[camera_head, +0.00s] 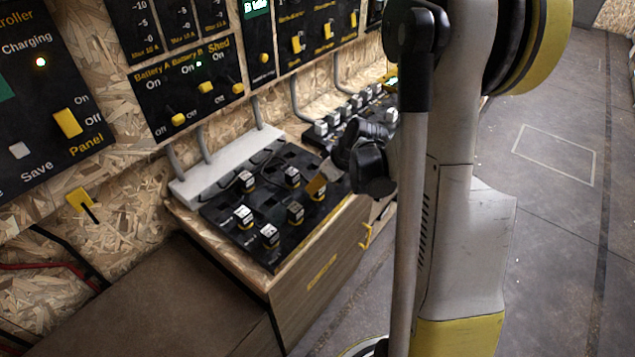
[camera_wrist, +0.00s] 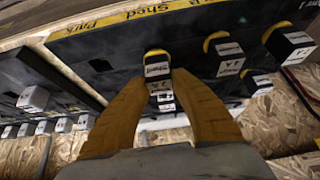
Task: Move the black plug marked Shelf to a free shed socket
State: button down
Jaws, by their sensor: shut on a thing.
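My gripper (camera_wrist: 165,82) is shut on a black plug (camera_wrist: 157,57) with a yellow ring and a white label. The label is too blurred to read for certain. The plug is at the black socket board, whose yellow strip (camera_wrist: 170,9) reads Shed and Park. In the head view my gripper (camera_head: 320,186) is at the right side of the black board (camera_head: 222,208), partly hidden by my arm. Other black plugs with white labels stand on the board, such as one (camera_head: 270,235) at the front. Dark recesses toward the board's back look like empty sockets.
A second board with several grey plugs (camera_head: 321,128) lies behind. A white cable duct (camera_head: 225,160) runs along the wall side. Switch panels (camera_head: 190,85) hang above. In the wrist view, neighbouring plugs (camera_wrist: 229,50) stand close on the right. Open floor (camera_head: 560,190) lies right of my arm.

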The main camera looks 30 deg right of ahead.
jog(key=shift+f, duration=0.4)
jog(key=shift+f, duration=0.15)
dwell(0.4)
jog(key=c, duration=0.6)
grip_release()
notch_tip(320, 180, up, 9)
jog(key=p, duration=0.6)
jog(key=shift+p, duration=0.4)
